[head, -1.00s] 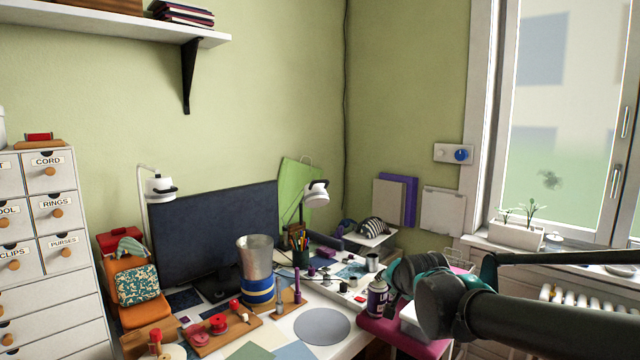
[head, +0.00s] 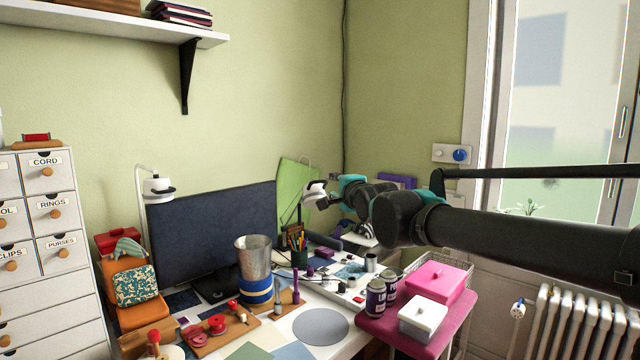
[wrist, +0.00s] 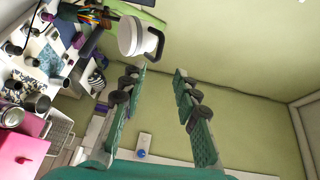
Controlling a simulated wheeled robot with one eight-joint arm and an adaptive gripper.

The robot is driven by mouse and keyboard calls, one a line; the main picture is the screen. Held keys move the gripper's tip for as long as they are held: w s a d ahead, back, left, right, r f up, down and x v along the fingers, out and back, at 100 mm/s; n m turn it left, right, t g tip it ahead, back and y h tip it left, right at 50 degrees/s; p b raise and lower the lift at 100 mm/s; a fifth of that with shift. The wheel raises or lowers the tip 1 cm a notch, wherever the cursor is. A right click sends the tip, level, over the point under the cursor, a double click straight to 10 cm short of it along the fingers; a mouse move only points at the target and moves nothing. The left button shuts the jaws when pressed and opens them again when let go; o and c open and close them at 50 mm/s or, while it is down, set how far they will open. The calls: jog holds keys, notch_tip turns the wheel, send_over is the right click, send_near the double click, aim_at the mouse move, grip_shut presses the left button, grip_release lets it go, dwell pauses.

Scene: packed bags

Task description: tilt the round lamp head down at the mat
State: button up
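A white lamp head (head: 314,194) with a dark handle stands on a dark stem behind the desk's pen cup. In the wrist view, this rounded lamp head (wrist: 132,37) is just ahead of the fingertips, toward the upper left. My gripper (wrist: 156,76) is open and empty, its two green fingers apart; a gap to the lamp head cannot be judged exactly. In the head view, my gripper (head: 335,190) is at the lamp head's right side. A second white lamp head (head: 158,187) is left of the monitor. A round grey mat (head: 321,326) lies flat on the desk front.
A dark monitor (head: 214,235) stands at the back. A metal cup (head: 254,256), a pen cup (head: 299,255) and small desk items crowd the surface.

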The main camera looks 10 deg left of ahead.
aim_at(321, 182)
jog(key=x, duration=1.2)
jog(key=shift+w+a, duration=0.15)
jog(key=shift+w, duration=0.15)
grip_shut()
jog(key=shift+f, duration=0.1)
